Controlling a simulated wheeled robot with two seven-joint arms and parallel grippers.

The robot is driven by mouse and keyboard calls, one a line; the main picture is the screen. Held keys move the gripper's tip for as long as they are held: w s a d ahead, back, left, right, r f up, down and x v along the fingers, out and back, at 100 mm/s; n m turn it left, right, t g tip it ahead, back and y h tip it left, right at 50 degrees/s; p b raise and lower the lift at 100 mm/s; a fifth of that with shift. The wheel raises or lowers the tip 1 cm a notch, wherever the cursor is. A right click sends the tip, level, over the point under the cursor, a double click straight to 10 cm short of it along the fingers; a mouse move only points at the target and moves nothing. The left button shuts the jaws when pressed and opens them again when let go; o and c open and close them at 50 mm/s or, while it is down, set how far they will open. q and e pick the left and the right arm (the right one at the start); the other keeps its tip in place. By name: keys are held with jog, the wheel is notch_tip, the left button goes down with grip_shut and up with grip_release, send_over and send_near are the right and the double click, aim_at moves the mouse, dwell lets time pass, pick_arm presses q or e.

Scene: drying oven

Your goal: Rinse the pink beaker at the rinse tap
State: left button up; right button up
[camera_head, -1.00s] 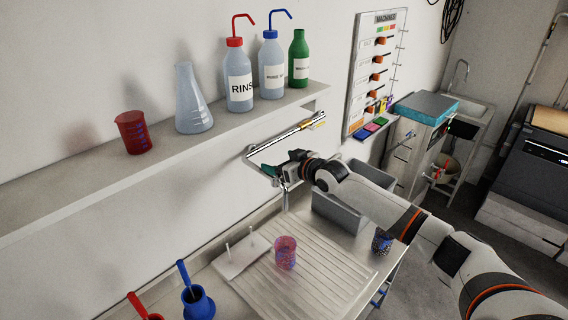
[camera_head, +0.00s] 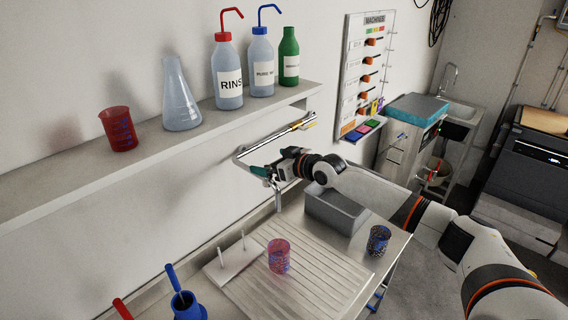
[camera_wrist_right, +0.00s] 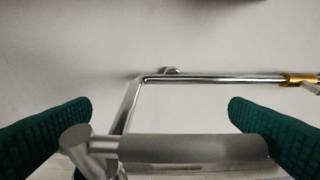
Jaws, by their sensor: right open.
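The pink beaker (camera_head: 279,258) stands upright on the ribbed draining board (camera_head: 318,276), apart from my grippers. The rinse tap (camera_head: 240,156) is a metal pipe on the wall with a yellow section; its end hangs above the board. My right gripper (camera_head: 262,171) is at the tap's near end. In the right wrist view, its green fingers (camera_wrist_right: 160,110) are spread and empty, either side of the tap's thick grey cylindrical part (camera_wrist_right: 190,148). Whether they touch it I cannot tell. My left gripper is out of view.
A grey basin (camera_head: 336,212) and a dark blue patterned beaker (camera_head: 378,240) stand right of the pink beaker. A white peg plate (camera_head: 228,266) lies left of it. A shelf (camera_head: 150,152) above holds a red beaker (camera_head: 118,128), a flask and bottles.

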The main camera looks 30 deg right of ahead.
jog(key=b+v, duration=0.3)
jog(key=v, duration=0.8)
jog(key=shift+s+b, duration=0.3)
